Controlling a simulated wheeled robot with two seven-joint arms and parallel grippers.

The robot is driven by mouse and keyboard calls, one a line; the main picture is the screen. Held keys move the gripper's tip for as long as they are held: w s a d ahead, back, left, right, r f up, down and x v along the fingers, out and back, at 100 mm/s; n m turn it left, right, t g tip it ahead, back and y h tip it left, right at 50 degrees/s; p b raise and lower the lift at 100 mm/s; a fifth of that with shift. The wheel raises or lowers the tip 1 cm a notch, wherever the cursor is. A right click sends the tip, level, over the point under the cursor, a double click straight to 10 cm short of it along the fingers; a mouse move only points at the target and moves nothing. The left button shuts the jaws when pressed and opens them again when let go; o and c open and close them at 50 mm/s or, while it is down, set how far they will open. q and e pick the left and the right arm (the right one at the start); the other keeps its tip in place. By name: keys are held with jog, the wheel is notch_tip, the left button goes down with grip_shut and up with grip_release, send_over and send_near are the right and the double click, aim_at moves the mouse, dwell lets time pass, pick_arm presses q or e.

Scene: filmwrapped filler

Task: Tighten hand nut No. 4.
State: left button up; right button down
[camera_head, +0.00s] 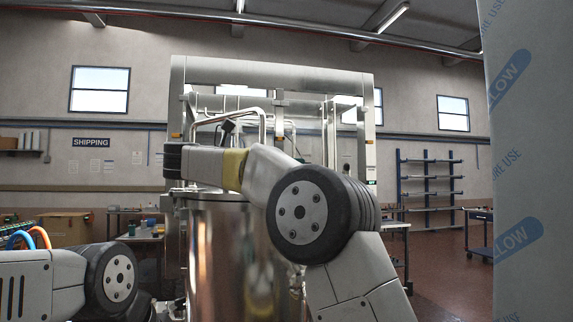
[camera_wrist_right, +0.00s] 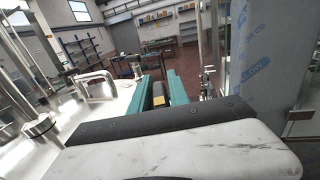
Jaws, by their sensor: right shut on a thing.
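My right gripper (camera_wrist_right: 157,88) shows in the right wrist view as two teal fingers closed on a dark part with a yellow patch (camera_wrist_right: 158,98). This part may be a hand nut, but no number can be read on it. In the head view my right arm reaches left across the top of a shiny steel vessel (camera_head: 214,240), and its fingers cannot be made out. The vessel's pale metal top (camera_wrist_right: 88,112) fills the left of the wrist view. My left arm shows at the lower left of the head view; its gripper is out of the picture.
A steel frame (camera_head: 275,72) stands over the vessel. A bent metal handle (camera_wrist_right: 95,80) and a steel post (camera_wrist_right: 38,126) rise from its top. A film-wrapped panel (camera_head: 530,170) stands close on the right.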

jog(key=shift+m+g, duration=0.3)
jog(key=shift+g, duration=0.1)
dwell(0.6)
jog(key=c, duration=1.3)
grip_release()
jog(key=shift+c, duration=0.2)
jog(key=shift+s, duration=0.1)
jog(key=v, duration=0.7)
jog(key=shift+a, duration=0.35)
jog(key=shift+s+f, duration=0.1)
